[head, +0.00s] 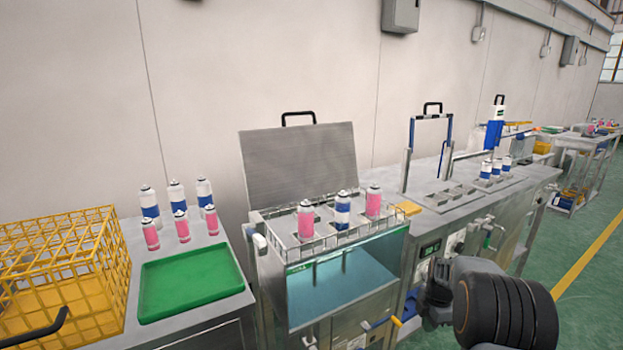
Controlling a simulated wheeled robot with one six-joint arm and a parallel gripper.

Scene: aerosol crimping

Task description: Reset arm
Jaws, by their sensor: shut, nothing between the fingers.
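Part of my own arm, a dark grey link with a thick black ribbed joint (505,312), shows at the lower right, in front of the steel bench. I cannot make out the fingers of my gripper in this view. The arm stands apart from the cans and the open water bath (340,285). The bath's grey lid (298,165) is raised. Two pink cans (305,222) and a blue-and-white can (342,212) stand upright in the rack over the bath.
A yellow wire crate (60,265) stands at the left. Beside it are an empty green tray (192,283) and several upright cans (150,205). More blue-and-white cans (487,170) stand on the bench at the right. Green floor with a yellow line (590,255) lies open at the right.

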